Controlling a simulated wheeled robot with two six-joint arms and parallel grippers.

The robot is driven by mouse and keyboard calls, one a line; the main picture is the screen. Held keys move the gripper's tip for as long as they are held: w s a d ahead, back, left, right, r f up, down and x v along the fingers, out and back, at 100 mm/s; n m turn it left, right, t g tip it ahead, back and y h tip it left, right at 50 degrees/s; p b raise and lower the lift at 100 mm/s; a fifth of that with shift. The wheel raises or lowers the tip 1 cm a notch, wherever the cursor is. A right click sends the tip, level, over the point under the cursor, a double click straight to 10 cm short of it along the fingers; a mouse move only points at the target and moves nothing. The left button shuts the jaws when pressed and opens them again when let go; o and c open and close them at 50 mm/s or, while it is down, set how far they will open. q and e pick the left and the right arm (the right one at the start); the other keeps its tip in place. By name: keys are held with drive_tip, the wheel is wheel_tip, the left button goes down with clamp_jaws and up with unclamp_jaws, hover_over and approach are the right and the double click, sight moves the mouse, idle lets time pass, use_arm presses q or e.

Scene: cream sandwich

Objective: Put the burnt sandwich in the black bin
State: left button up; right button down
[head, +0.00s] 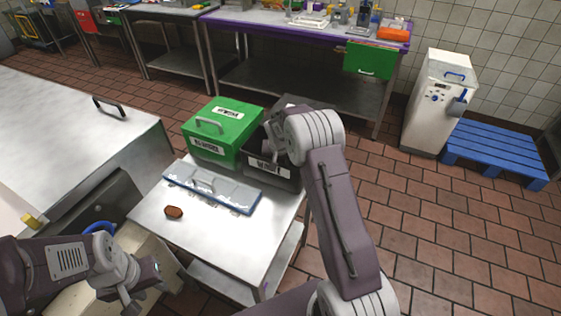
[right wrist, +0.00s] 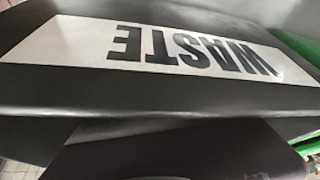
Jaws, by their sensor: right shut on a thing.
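The burnt sandwich (head: 173,212), small and dark brown, lies on the metal table (head: 232,240) near its left edge. The black bin (head: 285,178) stands at the table's back right, partly behind my right arm. Its dark lid (head: 296,101) shows behind my wrist; how far it is raised is hard to tell. My right gripper is at the bin, its fingers hidden in the head view. In the right wrist view a black surface with an upside-down WASTE label (right wrist: 185,50) is very close. My left gripper (head: 143,286) appears open and empty, left of the table's front, away from the sandwich.
A closed green bin (head: 222,128) with a handle stands beside the black bin. A grey tray-like piece with blue edging (head: 212,190) lies between the sandwich and the bins. A steel counter (head: 70,120) is on the left. The table's front is clear.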

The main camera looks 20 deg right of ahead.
drive_tip(key=shift+f, duration=0.2)
drive_tip(key=c, duration=1.1)
unclamp_jaws()
drive_tip(key=shift+o, duration=0.2)
drive_tip(key=shift+r, duration=0.5)
drive_tip(key=v, duration=1.1)
drive_tip(key=shift+r+p, duration=0.25)
drive_tip(key=shift+p, duration=0.1)
drive_tip(key=shift+s, duration=0.15)
